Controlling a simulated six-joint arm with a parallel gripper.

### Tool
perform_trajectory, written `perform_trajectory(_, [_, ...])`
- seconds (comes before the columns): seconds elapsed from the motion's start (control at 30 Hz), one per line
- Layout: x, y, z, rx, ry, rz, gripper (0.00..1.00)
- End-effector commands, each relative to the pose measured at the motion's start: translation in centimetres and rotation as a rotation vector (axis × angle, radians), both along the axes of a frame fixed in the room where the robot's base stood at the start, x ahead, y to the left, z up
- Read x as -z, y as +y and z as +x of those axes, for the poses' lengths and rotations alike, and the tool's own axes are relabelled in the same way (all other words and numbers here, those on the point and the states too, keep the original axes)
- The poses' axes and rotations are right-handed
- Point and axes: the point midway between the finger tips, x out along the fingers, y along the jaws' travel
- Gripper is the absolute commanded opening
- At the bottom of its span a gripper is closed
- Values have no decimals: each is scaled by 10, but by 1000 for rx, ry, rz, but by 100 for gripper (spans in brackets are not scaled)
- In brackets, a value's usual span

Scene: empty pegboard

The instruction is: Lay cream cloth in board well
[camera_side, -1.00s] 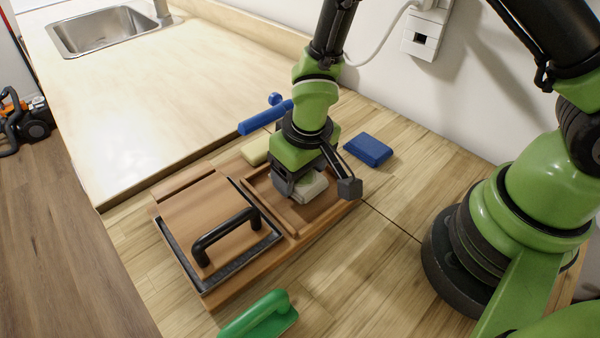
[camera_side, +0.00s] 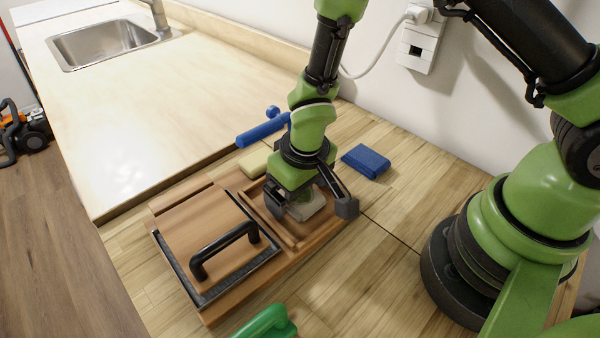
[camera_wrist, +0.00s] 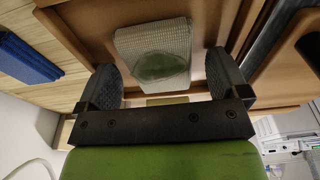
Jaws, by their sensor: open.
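The cream cloth (camera_side: 307,208) is a small folded pad lying in the square well of the wooden board (camera_side: 208,318). In the wrist view the cloth (camera_wrist: 150,38) has a fine woven texture and a greenish round patch on its near part. My gripper (camera_side: 311,203) is low over the well, with one finger on each side of the cloth. In the wrist view my gripper (camera_wrist: 165,76) is open, and gaps show between both fingers and the cloth. The gripper body hides part of the well in the side view.
A black-handled tool (camera_side: 224,248) lies on the board left of the well. A blue pad (camera_side: 366,161) lies to the right, a pale yellow block (camera_side: 254,163) and a blue cylinder (camera_side: 263,130) behind. A green handled tool (camera_side: 268,322) is in front. The pale counter (camera_side: 170,90) is clear.

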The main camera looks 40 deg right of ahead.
Motion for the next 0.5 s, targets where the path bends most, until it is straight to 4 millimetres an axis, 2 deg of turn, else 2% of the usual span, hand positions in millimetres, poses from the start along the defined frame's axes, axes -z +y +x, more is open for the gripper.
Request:
perform_trajectory(0.1, [-5, 0, 0, 3, -2, 1, 93])
perform_trajectory(0.27, [-26, 0, -2, 3, -7, -1, 93])
perform_trajectory(0.5, [-74, 1, -10, 2, -8, 4, 93])
